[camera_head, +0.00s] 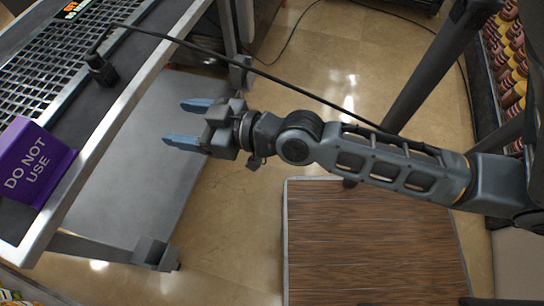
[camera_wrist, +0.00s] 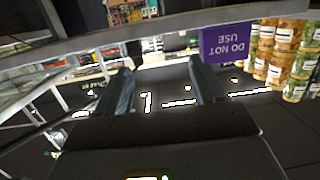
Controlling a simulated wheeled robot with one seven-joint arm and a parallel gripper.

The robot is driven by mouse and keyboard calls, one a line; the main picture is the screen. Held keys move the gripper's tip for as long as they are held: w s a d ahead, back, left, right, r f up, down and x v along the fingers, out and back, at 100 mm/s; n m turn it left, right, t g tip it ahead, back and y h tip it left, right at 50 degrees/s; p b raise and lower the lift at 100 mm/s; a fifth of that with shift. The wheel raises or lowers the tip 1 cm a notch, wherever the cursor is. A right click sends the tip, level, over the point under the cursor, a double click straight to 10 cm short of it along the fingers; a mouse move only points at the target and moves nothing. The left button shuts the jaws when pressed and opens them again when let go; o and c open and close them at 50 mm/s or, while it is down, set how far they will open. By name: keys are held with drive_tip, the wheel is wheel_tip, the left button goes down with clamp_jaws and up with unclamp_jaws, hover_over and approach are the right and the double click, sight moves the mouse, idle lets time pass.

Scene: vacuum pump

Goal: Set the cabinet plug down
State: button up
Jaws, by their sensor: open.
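The cabinet plug (camera_head: 101,69) is a black plug on the dark strip of the metal table, near its front edge, at the upper left of the head view. A black cord rises from it and runs right across the view, passing above my arm. In the wrist view, the two fingers (camera_wrist: 160,88) also stand apart and empty. I cannot make out the plug in the wrist view.
A purple "DO NOT USE" sign (camera_head: 36,164) hangs at the table's (camera_head: 120,105) edge; it shows upside down in the wrist view (camera_wrist: 225,42). A grey lower shelf (camera_head: 150,150) lies beneath. A brown wooden-topped platform (camera_head: 370,245) stands below my arm. Shelves of jars (camera_head: 508,60) stand far right.

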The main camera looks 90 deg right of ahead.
drive_tip(key=s+a+r+n+y, duration=0.1)
drive_tip(key=s+a+r+y, duration=0.1)
drive_tip(key=s+a, duration=0.3)
drive_tip(key=s+a+r+n+g+y, duration=0.1)
drive_tip(key=s+a, duration=0.4)
drive_tip(key=s, duration=0.5)
drive_tip(key=shift+s+r+n+y, duration=0.25)
drive_tip(key=shift+r+n+y, duration=0.05)
drive_tip(key=shift+r+y, duration=0.2)
